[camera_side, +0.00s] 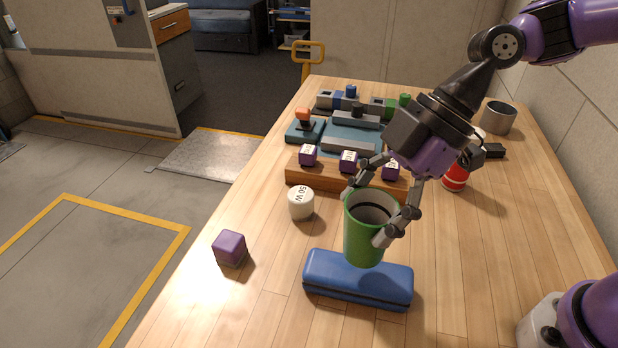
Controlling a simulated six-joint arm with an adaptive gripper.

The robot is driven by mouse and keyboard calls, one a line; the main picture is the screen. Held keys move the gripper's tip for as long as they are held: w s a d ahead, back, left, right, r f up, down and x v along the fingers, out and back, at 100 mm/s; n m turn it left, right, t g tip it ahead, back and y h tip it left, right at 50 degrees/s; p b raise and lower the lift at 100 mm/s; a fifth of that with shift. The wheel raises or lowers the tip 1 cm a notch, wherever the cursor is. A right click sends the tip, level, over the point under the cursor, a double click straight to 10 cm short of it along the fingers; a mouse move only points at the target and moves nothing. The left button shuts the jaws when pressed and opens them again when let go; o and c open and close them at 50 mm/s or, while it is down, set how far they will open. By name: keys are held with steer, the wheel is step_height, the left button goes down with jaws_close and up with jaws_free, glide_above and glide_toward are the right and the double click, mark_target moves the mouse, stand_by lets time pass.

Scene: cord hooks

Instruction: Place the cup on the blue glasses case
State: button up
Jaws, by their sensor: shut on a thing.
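The green cup (363,240) is upright, with its open dark mouth facing up. My gripper (368,214) is shut on it, with one finger at each side of its upper wall. The blue glasses case (357,281) lies closed on the wooden table, at the front. The cup's bottom overlaps the top of the case in the picture. I cannot tell whether it touches the case or hangs just above it.
A purple cube (229,248) and a white cylinder (300,202) stand left of the case. Behind are a wooden rack (325,179) with purple blocks, a red can (454,178) and a grey cup (498,117). The table right of the case is clear.

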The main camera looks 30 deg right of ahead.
mark_target(347, 253)
steer(key=shift+f, duration=1.9)
steer(key=shift+f, duration=0.1)
steer(key=o, duration=1)
steer(key=shift+d+r, duration=0.1)
steer(key=shift+r, duration=0.2)
steer(key=w+v, duration=0.1)
steer(key=v, duration=1)
steer(key=s+d+f+m+t+h, duration=0.1)
steer(key=d+m+h, duration=0.1)
steer(key=d+m, duration=0.2)
steer(key=s+d+f+m+t+h, duration=0.1)
steer(key=d+m+t+h, duration=0.1)
steer(key=d+m, duration=0.2)
steer(key=s+d+f+m+t+h, duration=0.1)
steer(key=d+m, duration=0.3)
steer(key=m, duration=0.4)
steer(key=shift+s+m+t+h, duration=0.35)
steer(key=shift+s+h, duration=0.2)
steer(key=shift+h, duration=0.25)
